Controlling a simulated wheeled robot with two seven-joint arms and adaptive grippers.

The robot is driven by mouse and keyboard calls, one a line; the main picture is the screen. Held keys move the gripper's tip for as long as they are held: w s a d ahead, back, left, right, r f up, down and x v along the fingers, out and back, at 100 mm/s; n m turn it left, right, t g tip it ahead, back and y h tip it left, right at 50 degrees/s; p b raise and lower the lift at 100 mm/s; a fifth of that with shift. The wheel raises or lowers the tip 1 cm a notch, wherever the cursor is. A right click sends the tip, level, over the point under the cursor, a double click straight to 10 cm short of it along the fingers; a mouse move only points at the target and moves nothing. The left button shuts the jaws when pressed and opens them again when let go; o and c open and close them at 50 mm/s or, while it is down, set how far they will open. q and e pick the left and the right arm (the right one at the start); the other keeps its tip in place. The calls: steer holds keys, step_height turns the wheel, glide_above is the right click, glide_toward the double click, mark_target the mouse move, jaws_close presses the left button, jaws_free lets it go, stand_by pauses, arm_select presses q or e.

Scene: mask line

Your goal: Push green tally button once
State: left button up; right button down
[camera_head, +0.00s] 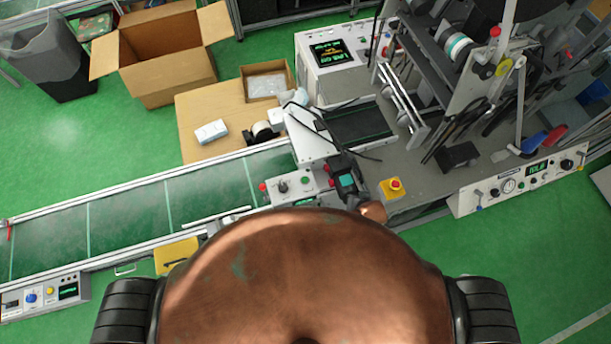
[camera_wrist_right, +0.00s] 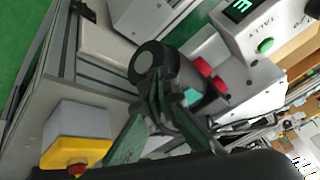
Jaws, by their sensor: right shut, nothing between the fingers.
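The green tally button (camera_wrist_right: 265,45) sits on a white panel (camera_wrist_right: 236,52) marked TALLY, with a green lit digit, at the upper right of the right wrist view. My right gripper (camera_wrist_right: 155,96) is shut and empty, left of and below the button in that picture and apart from it. A dark device with red and teal parts is close to its fingertips; I cannot tell whether they touch. In the head view a green button (camera_head: 305,180) shows on a small white panel; I cannot tell whether it is the tally button. My left gripper is not in view.
A dark device with a teal face (camera_head: 347,181) stands beside the small panel. A yellow box with a red button (camera_head: 394,186) is to its right. A green conveyor (camera_head: 125,215) runs left. Machinery crowds the right; a cardboard box (camera_head: 165,65) stands at the back.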

steer(key=w+a+r+m+t+y+p, duration=0.1)
steer(key=w+a+r, duration=0.3)
steer(key=a, duration=0.5)
steer(key=w+a+r+t+y+p, duration=0.1)
steer(key=w+a+r, duration=0.4)
steer(key=a, duration=0.4)
steer(key=shift+w+m+y, duration=0.2)
steer(key=shift+m+y, duration=0.1)
steer(key=shift+m, duration=0.1)
steer(key=b, duration=0.6)
glide_above(306, 181)
step_height(306, 181, down, 7)
steer(key=shift+f, duration=0.1)
steer(key=shift+f+b, duration=0.45)
steer(key=shift+f, duration=0.3)
steer(key=shift+w, duration=0.1)
steer(key=shift+f, duration=0.15)
